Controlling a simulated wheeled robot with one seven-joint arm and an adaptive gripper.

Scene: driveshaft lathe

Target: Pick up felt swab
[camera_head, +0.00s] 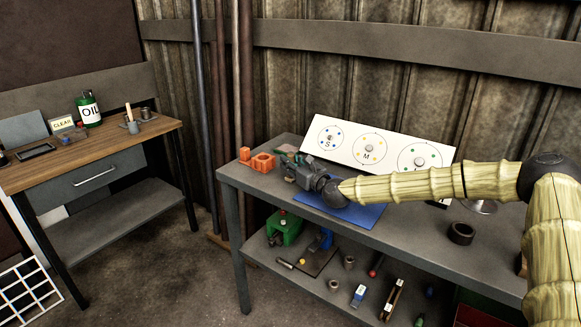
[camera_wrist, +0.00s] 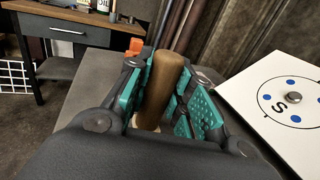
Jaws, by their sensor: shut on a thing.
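My gripper (camera_head: 298,171) is over the left part of the grey workbench, at the left end of the blue mat. In the wrist view my gripper (camera_wrist: 168,95) has its teal ribbed pads closed on a brown, rounded rod with a paler lower end, which appears to be the felt swab (camera_wrist: 166,82). The swab stands roughly upright between the pads in that view. In the head view the swab cannot be made out behind the fingers. I cannot tell whether its lower end touches the bench.
The workbench (camera_head: 236,176) holds orange blocks (camera_head: 262,161) left of my gripper, a blue mat (camera_head: 365,215), a white board (camera_head: 385,150) marked S and M behind it, and a dark ring (camera_head: 461,233) at right. A wooden table (camera_head: 150,128) stands at left.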

